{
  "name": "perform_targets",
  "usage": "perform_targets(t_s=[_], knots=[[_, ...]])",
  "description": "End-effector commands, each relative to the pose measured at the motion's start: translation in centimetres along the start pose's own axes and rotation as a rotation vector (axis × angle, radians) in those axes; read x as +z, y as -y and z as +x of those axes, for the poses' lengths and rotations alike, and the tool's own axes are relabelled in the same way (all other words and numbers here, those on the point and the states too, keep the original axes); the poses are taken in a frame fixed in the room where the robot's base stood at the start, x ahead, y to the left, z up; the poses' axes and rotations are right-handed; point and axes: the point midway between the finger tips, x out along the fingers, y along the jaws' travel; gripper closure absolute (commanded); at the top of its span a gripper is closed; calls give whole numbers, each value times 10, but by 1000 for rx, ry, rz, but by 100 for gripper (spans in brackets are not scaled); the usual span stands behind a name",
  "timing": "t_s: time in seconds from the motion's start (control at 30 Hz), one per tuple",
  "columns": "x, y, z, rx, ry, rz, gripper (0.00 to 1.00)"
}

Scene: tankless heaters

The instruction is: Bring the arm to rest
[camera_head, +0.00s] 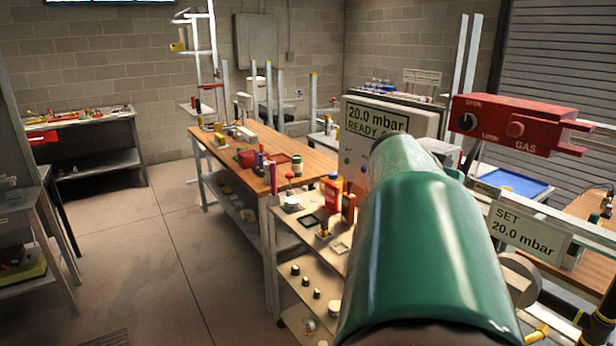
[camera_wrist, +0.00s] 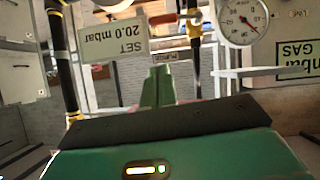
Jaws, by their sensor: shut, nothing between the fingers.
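In the head view, my green arm (camera_head: 425,255) reaches up and forward from the lower right, and its far end hides where my gripper is. In the wrist view, my gripper (camera_wrist: 157,88) shows as two green fingers close together, shut and empty. A round dial gauge (camera_wrist: 242,20) is at the upper right. I cannot tell whether the fingers touch anything.
A "20.0 mbar READY" display (camera_head: 378,118) stands behind my arm. A red GAS box (camera_head: 525,122) and a SET sign (camera_head: 528,235) are to the right. A wooden workbench (camera_head: 225,150) with loose items is left of my arm. Open floor (camera_head: 140,260) lies farther left.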

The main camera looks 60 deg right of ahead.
Motion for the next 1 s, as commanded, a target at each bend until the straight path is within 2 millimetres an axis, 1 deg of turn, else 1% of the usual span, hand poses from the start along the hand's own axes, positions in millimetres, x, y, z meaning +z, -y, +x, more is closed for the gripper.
perform_targets(t_s=[0.33, 0.37, 0.47, 0.57, 0.6, 0.67, 0.7, 0.77, 0.8, 0.87, 0.9, 0.97, 1.0], knots=[[1, 2, -1, -5, 2, -3, 100], [3, 4, -2, -12, 6, -9, 100], [18, 21, -17, -66, 34, -49, 100], [50, 51, -48, -173, 88, -135, 100], [66, 65, -64, -228, 114, -181, 100], [92, 83, -91, -314, 151, -257, 100], [111, 94, -110, -372, 174, -310, 100], [139, 107, -140, -460, 204, -394, 100], [158, 113, -159, -519, 224, -449, 100], [186, 120, -189, -608, 248, -537, 100], [205, 123, -209, -668, 261, -597, 100], [234, 123, -239, -759, 278, -690, 100], [253, 122, -259, -820, 289, -752, 100]])
